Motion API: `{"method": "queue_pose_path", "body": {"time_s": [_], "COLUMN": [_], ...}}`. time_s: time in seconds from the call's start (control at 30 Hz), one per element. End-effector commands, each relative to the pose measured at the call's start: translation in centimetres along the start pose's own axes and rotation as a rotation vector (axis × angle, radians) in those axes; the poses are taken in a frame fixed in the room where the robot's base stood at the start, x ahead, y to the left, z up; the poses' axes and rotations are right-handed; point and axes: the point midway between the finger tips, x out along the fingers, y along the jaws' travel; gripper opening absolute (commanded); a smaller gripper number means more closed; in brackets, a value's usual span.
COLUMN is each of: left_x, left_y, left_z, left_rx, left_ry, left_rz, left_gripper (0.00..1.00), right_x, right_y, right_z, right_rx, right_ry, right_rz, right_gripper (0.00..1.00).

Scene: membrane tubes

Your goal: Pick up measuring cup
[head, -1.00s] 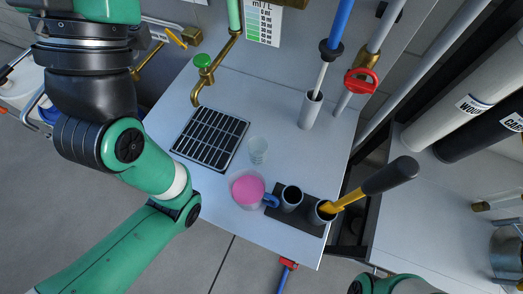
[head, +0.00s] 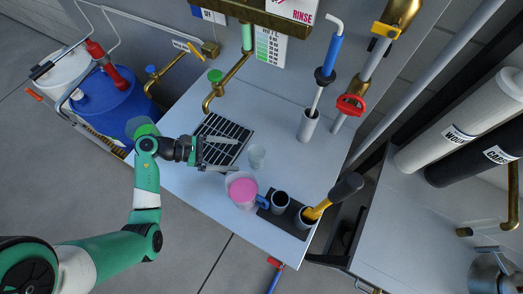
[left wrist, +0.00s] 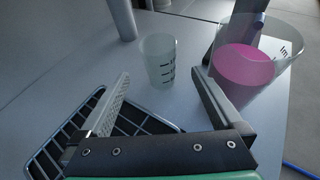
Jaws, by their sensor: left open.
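A small clear measuring cup (head: 256,156) with dark graduation marks stands upright on the white bench, just right of the black drain grate. It also shows in the left wrist view (left wrist: 160,58), beyond and between my fingers. My left gripper (head: 236,155) is open and empty over the right part of the grate, its fingers pointing at the cup. The cup is a short way past the fingertips and appears untouched. A larger clear jug with pink contents (head: 242,190) stands in front of the cup, close to the right finger in the left wrist view (left wrist: 245,68). My right gripper is out of view.
The drain grate (head: 214,130) lies beneath my left gripper. A brass tap (head: 212,97) rises behind it. A dark holder (head: 285,225) carries a dark cup and a yellow-and-black tool. A grey tube with a blue-handled plunger (head: 308,125) stands at the back. Bench space right of the cup is clear.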

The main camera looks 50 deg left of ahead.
Motion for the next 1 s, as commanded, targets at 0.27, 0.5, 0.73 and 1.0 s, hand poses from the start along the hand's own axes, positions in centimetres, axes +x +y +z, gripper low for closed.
{"method": "queue_pose_path", "body": {"time_s": [0.27,0.5,0.73,1.0], "left_x": [4.6,6.5,9.2,11.7], "left_y": [-0.1,0.1,0.0,0.1], "left_z": [0.0,0.2,0.5,0.7], "left_rx": [0.003,0.001,0.005,0.002], "left_ry": [-0.003,-0.003,-0.005,-0.004], "left_rz": [-0.005,0.0,-0.004,0.001], "left_gripper": [1.0,1.0,1.0,1.0], "right_x": [-0.6,-0.8,-1.3,-1.6], "right_y": [0.0,0.0,0.0,0.0], "right_z": [0.6,0.7,1.2,1.5], "right_rx": [0.0,0.0,0.0,0.0], "right_ry": [0.0,0.0,0.0,0.0], "right_rz": [0.0,0.0,0.0,0.0], "right_gripper": [0.5,0.5,0.5,0.5]}}
